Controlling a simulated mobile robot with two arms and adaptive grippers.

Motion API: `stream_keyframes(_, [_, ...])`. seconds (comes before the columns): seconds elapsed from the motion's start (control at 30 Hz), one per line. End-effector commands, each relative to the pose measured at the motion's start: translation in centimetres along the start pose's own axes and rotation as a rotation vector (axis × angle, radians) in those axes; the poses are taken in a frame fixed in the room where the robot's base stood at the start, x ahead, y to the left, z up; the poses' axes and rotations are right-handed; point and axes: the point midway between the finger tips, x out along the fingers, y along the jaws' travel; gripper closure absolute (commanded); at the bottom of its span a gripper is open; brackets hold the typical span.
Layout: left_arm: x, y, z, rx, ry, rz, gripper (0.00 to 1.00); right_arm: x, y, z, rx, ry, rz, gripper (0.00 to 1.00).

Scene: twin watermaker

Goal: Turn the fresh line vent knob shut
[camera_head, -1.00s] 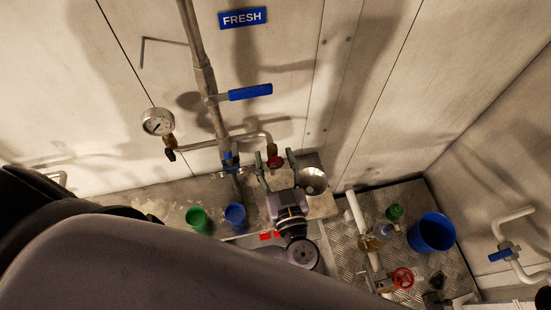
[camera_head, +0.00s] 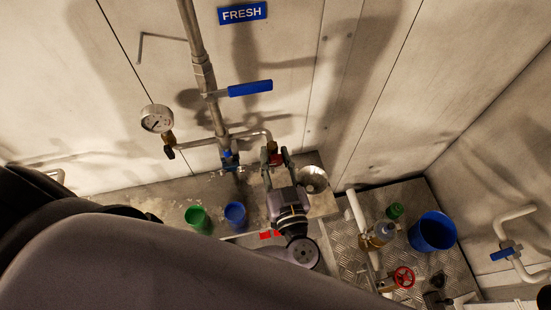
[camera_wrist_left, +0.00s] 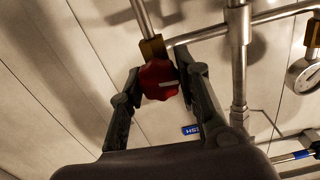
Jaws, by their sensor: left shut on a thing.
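The fresh line vent knob is a red, lobed knob with a brass stem on the end of the right-hand branch pipe. In the head view the knob (camera_head: 274,161) shows small between the fingers of my left gripper (camera_head: 276,154). In the left wrist view the knob (camera_wrist_left: 154,88) fills most of the gap between the fingertips of the gripper (camera_wrist_left: 160,74), with a pale mark lying nearly level on its face. My left gripper is shut on it, one finger on each side. My right gripper is not in view.
A blue-handled valve (camera_head: 250,88) and a pressure gauge (camera_head: 157,119) are on the same pipework, below the FRESH label (camera_head: 242,14). A green cup (camera_head: 198,220), a blue cup (camera_head: 235,216) and a metal bowl (camera_head: 314,179) stand on the counter nearby.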

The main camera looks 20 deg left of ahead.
Motion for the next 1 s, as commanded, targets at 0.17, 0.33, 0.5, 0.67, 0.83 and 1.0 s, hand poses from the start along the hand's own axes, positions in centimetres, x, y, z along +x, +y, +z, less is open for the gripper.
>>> stream_keyframes(0.17, [0.01,0.01,0.11,0.105,0.001,-0.002,0.98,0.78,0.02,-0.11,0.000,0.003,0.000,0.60])
stream_keyframes(0.33, [0.02,0.03,-0.02,0.125,0.001,-0.001,0.98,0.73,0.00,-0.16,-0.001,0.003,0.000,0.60])
stream_keyframes(0.5, [0.03,0.02,-0.02,0.124,0.001,-0.001,0.69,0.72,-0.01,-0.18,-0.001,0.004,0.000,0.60])
stream_keyframes(0.67, [0.03,0.02,-0.02,0.123,0.001,-0.001,0.58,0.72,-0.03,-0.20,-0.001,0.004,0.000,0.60])
stream_keyframes(0.83, [0.03,0.02,-0.01,0.123,0.001,-0.001,0.50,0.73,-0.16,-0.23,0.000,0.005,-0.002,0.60])
stream_keyframes(1.0, [0.03,0.02,-0.01,0.123,0.001,-0.001,0.50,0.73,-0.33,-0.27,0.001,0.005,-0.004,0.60])
